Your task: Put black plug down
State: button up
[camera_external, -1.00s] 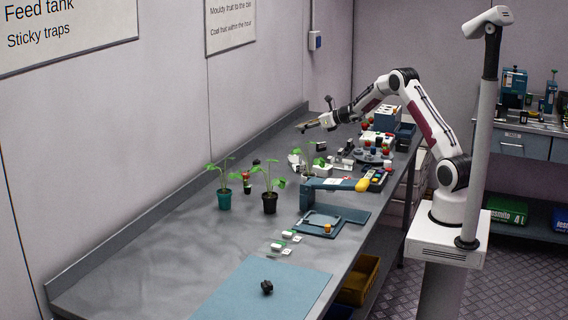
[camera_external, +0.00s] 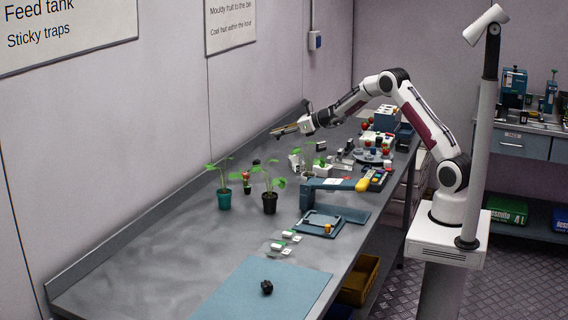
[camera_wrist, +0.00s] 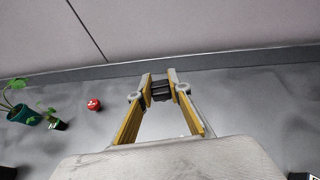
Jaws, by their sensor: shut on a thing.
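My gripper (camera_external: 278,132) is raised above the back part of the bench, near the wall, with its fingers pointing left. In the wrist view its yellow-sided fingers (camera_wrist: 161,88) are shut on a small dark piece, the black plug (camera_wrist: 161,91), held between the tips. The plug is too small to make out clearly in the external view. Bare grey bench shows around the fingertips in the wrist view.
Potted seedlings (camera_external: 224,200) stand on the bench below and left of my gripper. A red fruit (camera_wrist: 94,104) lies near them. A black lump (camera_external: 267,287) rests on the blue mat (camera_external: 235,292). The left part of the bench (camera_external: 150,250) is clear.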

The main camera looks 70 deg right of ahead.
jog(key=w+a+n+g+y, duration=0.1)
jog(key=w+a+n+y, duration=0.2)
jog(key=a, duration=2)
jog(key=s+a+n+g+y, duration=0.2)
jog(key=s+a, duration=0.3)
jog(key=a, duration=0.7)
jog(key=s+a+n+g+y, duration=0.15)
jog(key=s+a, duration=0.25)
jog(key=a, duration=0.7)
jog(key=s+a+n+g+y, duration=0.25)
jog(key=s+a, duration=0.25)
jog(key=a, duration=0.7)
jog(key=s+a+n+g+y, duration=0.1)
jog(key=s+a+n+g, duration=0.2)
jog(key=s+a, duration=0.7)
jog(key=s+a+n+g+y, duration=0.1)
jog(key=s+a+n+g, duration=0.2)
jog(key=s+a, duration=0.7)
jog(key=s+n, duration=0.1)
jog(key=s, duration=0.5)
jog(key=shift+s+a+f+y, duration=0.15)
jog(key=shift+s+a+y, duration=0.15)
jog(key=shift+a+y, duration=0.1)
send_over(285, 279)
jog(key=shift+s+f, duration=0.1)
jog(key=shift+f, duration=3.05)
